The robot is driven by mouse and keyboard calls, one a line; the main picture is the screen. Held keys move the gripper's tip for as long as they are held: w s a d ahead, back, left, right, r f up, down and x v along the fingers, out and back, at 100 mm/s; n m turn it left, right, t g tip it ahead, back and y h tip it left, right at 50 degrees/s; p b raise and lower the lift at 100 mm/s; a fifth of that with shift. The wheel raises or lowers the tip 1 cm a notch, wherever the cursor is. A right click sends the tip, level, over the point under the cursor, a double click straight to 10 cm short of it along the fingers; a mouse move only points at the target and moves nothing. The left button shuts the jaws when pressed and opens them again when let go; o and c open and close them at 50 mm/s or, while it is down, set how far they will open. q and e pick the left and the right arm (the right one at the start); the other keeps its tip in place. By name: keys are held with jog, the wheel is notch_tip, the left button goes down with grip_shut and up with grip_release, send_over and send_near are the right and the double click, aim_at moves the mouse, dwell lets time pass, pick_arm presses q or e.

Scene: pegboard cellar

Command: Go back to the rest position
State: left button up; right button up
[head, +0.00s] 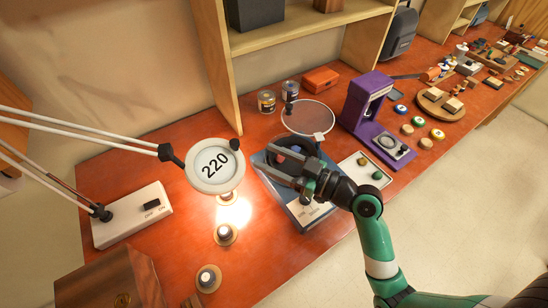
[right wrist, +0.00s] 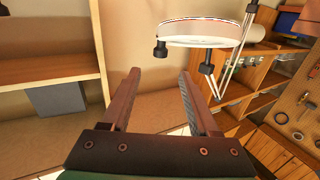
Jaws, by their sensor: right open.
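My right gripper (head: 302,171) is in the middle of the head view, on a green and white arm that comes in from the lower right. It is above a blue-grey device (head: 295,210) on the red-brown bench and hides part of it. In the right wrist view its two fingers (right wrist: 160,95) stand well apart with nothing between them. The gripper is open and empty. My left gripper does not show in either view.
A purple machine (head: 365,105) stands to the right. A wooden box (head: 110,283) is at lower left. Floor at right is clear.

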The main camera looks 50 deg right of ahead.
jog(key=shift+s, duration=0.5)
jog(key=w+a+r+n+t+y, duration=0.1)
jog(key=a+r+n+y, duration=0.3)
jog(key=r, duration=0.6)
jog(key=w+a+r+n+t+y, duration=0.1)
jog(key=a+r+t, duration=0.1)
jog(key=a+r, duration=0.65)
jog(key=w+a+r+n+t+y, duration=0.1)
jog(key=a+r+n+y, duration=0.2)
jog(key=r, duration=0.9)
jog(key=s+d+r+m+t+h, duration=0.4)
jog(key=s+r+m+t+h, duration=0.15)
jog(key=r+m+h, duration=0.4)
notch_tip(320, 180, up, 32)
jog(key=p, duration=3.1)
jog(key=shift+w+f+n+y+p, duration=0.15)
jog(key=shift+w+n+y+p, duration=0.1)
jog(key=shift+n+y+p, duration=0.15)
